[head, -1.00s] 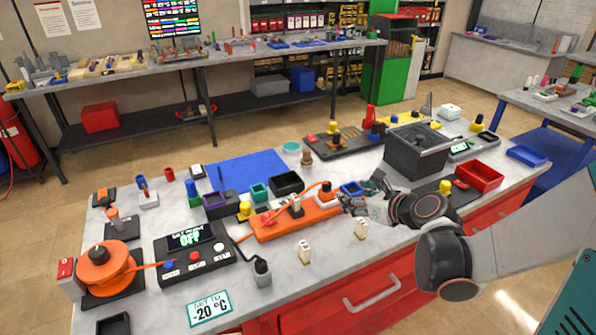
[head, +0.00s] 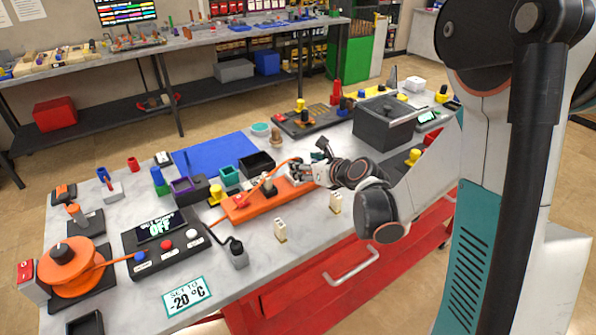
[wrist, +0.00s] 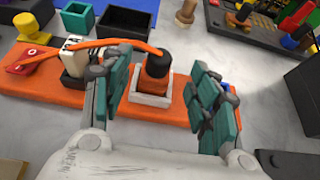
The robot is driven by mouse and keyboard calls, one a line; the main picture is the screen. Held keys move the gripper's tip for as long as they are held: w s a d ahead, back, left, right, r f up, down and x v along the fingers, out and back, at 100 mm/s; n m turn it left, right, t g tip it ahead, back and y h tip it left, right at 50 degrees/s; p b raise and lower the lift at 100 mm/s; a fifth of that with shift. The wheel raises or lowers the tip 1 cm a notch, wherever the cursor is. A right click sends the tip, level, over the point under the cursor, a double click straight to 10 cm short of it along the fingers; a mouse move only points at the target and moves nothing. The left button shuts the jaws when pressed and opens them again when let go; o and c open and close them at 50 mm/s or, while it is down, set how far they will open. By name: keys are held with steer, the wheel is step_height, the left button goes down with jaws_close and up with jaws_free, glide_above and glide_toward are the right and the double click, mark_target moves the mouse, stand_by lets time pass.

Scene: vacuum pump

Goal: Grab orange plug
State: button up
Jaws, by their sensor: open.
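The orange plug (wrist: 154,74), dark on top with an orange body, stands upright in a white socket at the right end of the orange power strip (wrist: 182,84). An orange cable runs from it to the left. My gripper (wrist: 160,88) is open, with one teal-padded finger on each side of the plug. A gap shows on both sides, wider on the right. In the head view my gripper (head: 308,170) is at the right end of the orange strip (head: 240,208) and mostly hides the plug.
A white plug (wrist: 73,55) and a red switch (wrist: 22,66) sit on the strip to the left. Small dark and teal bins (head: 256,163) stand behind it. A dark grey box (head: 382,124) stands to the right. Two small cream blocks (head: 281,230) stand in front.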

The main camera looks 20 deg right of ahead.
mark_target(302, 162)
steer(key=x, duration=0.1)
steer(key=b+x, duration=0.1)
steer(key=x, duration=0.2)
steer(key=shift+w+a+r, duration=0.15)
steer(key=shift+w+a, duration=0.1)
steer(key=shift+w, duration=0.05)
steer(key=c, duration=1.2)
